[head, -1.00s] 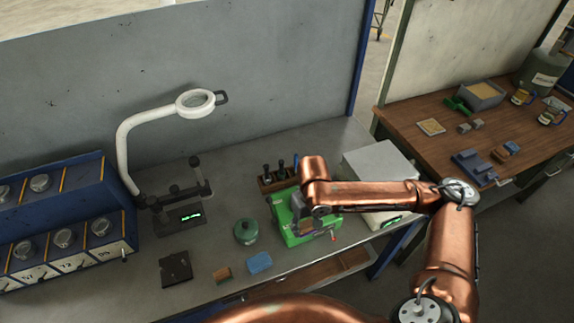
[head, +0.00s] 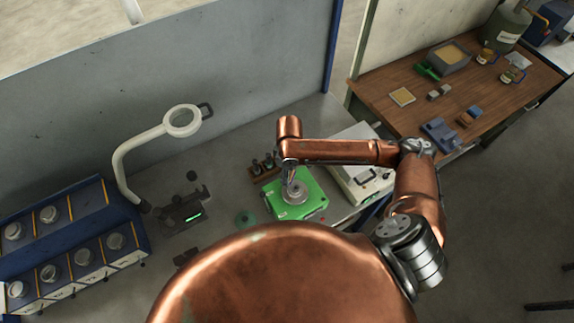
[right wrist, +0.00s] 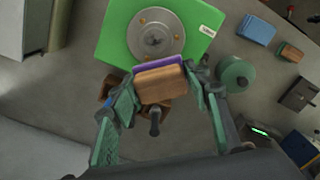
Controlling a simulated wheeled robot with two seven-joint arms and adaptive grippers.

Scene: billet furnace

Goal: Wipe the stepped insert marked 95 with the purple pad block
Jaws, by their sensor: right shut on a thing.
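My right gripper (head: 290,178) is shut on a wooden-backed block with a purple pad (right wrist: 158,63), clearest in the right wrist view, where the gripper (right wrist: 164,76) holds it from both sides. A round stepped metal insert (right wrist: 155,38) sits on a green fixture (right wrist: 112,38). In that view the pad overlaps the insert's near edge; I cannot tell whether they touch. The head view also shows the insert (head: 299,192) on the green fixture (head: 318,203), just below the gripper. I cannot read a 95 on it. My left gripper is not in view.
A dark green round container (right wrist: 236,74), a blue block (right wrist: 258,29) and a brown block (right wrist: 291,52) stand near the fixture. A white box (head: 352,160) is to its right, a tool rack (head: 262,168) behind. A magnifier lamp (head: 182,121) and blue cabinet (head: 60,240) are left.

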